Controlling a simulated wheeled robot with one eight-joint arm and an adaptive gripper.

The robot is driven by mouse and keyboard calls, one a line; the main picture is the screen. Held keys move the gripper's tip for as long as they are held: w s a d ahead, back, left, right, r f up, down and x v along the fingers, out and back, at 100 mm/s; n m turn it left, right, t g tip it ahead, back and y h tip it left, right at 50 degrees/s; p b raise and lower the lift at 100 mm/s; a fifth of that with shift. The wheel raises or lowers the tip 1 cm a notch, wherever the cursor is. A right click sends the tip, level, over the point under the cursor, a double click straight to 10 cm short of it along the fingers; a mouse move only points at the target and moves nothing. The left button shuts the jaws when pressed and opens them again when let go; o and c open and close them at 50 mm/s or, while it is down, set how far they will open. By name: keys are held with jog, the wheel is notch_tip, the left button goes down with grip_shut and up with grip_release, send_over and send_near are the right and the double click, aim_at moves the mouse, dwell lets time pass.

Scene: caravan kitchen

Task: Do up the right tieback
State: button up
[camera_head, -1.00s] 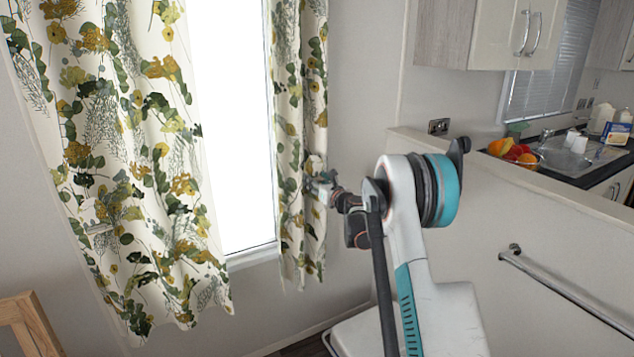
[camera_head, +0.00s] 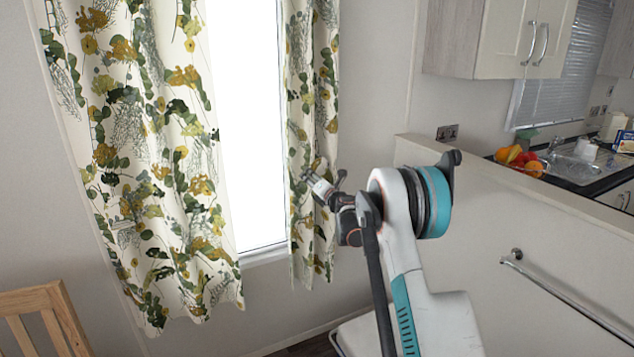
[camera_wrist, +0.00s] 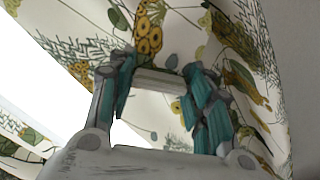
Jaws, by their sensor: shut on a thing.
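The right curtain (camera_head: 309,100), cream with a green and ochre leaf print, hangs at the right side of the bright window. My gripper (camera_head: 318,186) is in front of its lower half. In the wrist view my gripper (camera_wrist: 160,84) has its teal-padded fingers on either side of a pale bar-like piece (camera_wrist: 160,80), apparently the right tieback, and is shut on it. The printed cloth fills the view right behind the fingers. The rest of the tieback and any hook for it cannot be made out.
The wide left curtain (camera_head: 150,150) hangs loose. A wooden chair (camera_head: 45,310) stands at the lower left. A low partition wall (camera_head: 480,190) with a metal rail (camera_head: 565,290) is at the right, with the kitchen counter behind it.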

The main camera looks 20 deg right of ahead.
aim_at(308, 175)
jog(key=r+m, duration=0.1)
jog(key=a+r+m+p, duration=0.1)
jog(key=m, duration=0.1)
jog(key=r+m, duration=0.1)
jog(key=shift+a, duration=0.35)
jog(key=shift+a+r+m+p, duration=0.1)
jog(key=shift+r+m+p, duration=0.45)
jog(key=shift+m, duration=0.55)
jog(key=shift+a+r+m+p, duration=0.1)
jog(key=shift+r+m+p, duration=0.1)
jog(key=shift+r+m, duration=0.7)
jog(key=shift+f+m, duration=0.15)
jog(key=shift+m, duration=0.15)
jog(key=o, duration=1.4)
jog(key=shift+o, duration=0.2)
jog(key=s, duration=1.2)
jog(key=shift+d, duration=0.2)
